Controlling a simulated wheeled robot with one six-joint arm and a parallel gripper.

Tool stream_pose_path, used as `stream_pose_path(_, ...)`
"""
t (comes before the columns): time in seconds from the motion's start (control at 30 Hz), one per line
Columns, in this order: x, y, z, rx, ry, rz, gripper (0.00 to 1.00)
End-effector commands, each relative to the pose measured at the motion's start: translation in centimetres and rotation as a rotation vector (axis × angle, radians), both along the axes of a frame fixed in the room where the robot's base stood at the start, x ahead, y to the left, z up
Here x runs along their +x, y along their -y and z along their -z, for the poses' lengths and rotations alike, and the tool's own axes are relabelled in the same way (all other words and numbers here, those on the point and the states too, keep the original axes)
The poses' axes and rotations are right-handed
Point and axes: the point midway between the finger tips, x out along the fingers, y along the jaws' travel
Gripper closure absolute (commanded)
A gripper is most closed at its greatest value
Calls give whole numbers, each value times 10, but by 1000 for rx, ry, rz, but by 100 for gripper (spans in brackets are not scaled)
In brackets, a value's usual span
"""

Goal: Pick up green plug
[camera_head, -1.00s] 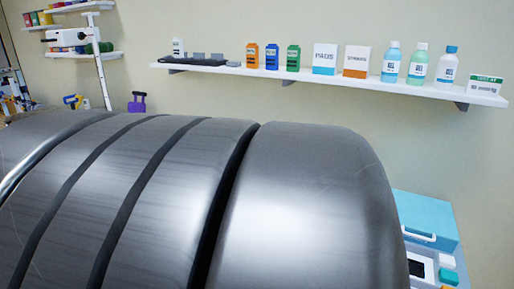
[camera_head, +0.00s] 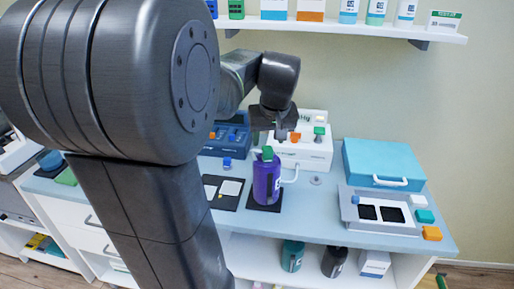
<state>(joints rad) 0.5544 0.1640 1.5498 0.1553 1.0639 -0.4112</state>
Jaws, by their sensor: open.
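A small green piece, which looks like the green plug (camera_head: 319,131), sits upright on the front right of a white device (camera_head: 318,155) at the back of the counter. An orange piece (camera_head: 295,137) is to its left on the same device. My gripper (camera_head: 281,134) hangs fingers down in front of the device, left of the green piece and apart from it in the picture. It is open, small and dark; I see nothing between its fingers. A purple bottle (camera_head: 267,183) with a green cap stands on a dark mat just below and in front of the gripper.
A teal case (camera_head: 382,160) and a grey tray (camera_head: 375,208) are at the right of the counter, with small coloured blocks. A dark blue box (camera_head: 232,133) is left of the device. A wall shelf (camera_head: 350,28) hangs above. Counter between bottle and tray is mostly clear.

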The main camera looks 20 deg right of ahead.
Motion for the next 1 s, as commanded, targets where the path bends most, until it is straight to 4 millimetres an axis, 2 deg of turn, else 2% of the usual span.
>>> stream_pose_path(0.1,5,1,13,0,-1,0,49)
stream_pose_path(0.27,9,2,21,0,-1,0,49)
stream_pose_path(0.6,26,8,61,2,-2,1,49)
stream_pose_path(0.87,27,9,64,0,1,1,49)
stream_pose_path(1.0,27,9,64,0,1,0,73)
